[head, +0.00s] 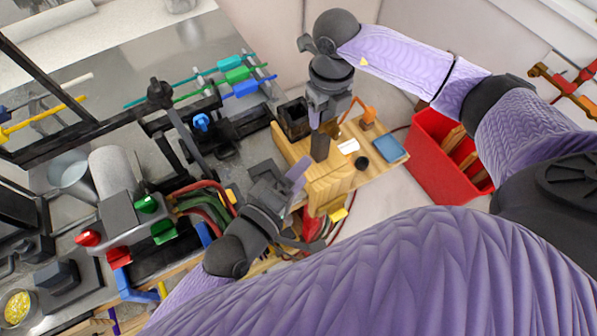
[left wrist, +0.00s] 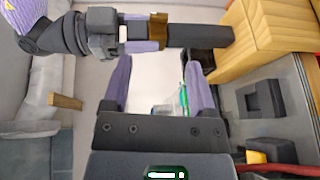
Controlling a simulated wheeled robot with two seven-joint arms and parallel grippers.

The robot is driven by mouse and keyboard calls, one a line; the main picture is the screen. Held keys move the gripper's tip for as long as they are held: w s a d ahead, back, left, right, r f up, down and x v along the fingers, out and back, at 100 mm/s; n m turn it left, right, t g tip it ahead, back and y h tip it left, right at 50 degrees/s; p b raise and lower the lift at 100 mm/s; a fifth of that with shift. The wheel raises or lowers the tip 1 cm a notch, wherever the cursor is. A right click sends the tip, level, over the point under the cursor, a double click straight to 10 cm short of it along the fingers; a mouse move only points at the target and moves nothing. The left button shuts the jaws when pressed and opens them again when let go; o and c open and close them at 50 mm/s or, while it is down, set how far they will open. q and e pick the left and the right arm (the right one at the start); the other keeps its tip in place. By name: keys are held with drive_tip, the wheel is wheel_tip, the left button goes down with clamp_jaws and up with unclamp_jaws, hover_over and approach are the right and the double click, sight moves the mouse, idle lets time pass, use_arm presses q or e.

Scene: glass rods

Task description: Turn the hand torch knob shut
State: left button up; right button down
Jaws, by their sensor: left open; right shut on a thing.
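My right gripper (head: 318,115) is shut on a dark block-like piece (head: 320,147) just above the wooden stand (head: 340,187). In the left wrist view this dark bar (left wrist: 200,36) reaches right from the right gripper (left wrist: 142,38), with a brass-coloured band (left wrist: 158,32) by the fingers. It may be the hand torch; I cannot make out a knob for certain. My left gripper (head: 297,181) is open beside the stand's left side, below the right one. In the left wrist view its two fingers (left wrist: 160,85) are apart, with nothing between them.
The stand carries a blue tray (head: 389,148), a black round piece (head: 361,162) and an orange part (head: 368,116). A red crate (head: 430,165) stands to the right. A burner with a red cone (head: 88,238), green cones and hoses (head: 205,200) crowds the left bench.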

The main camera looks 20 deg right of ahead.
sight(335, 136)
use_arm(q)
drive_tip(key=w+d+m, duration=0.2)
drive_tip(key=d+m, duration=0.1)
drive_tip(key=m, duration=0.9)
drive_tip(key=w+d+f+m, duration=0.1)
drive_tip(key=d+m, duration=0.3)
drive_tip(key=m, duration=0.8)
drive_tip(key=w+d+m, duration=0.2)
drive_tip(key=d+m, duration=0.1)
drive_tip(key=m, duration=0.9)
drive_tip(key=shift+w+d+f, duration=0.15)
drive_tip(key=shift+w+d, duration=0.15)
drive_tip(key=shift+w, duration=0.1)
clamp_jaws()
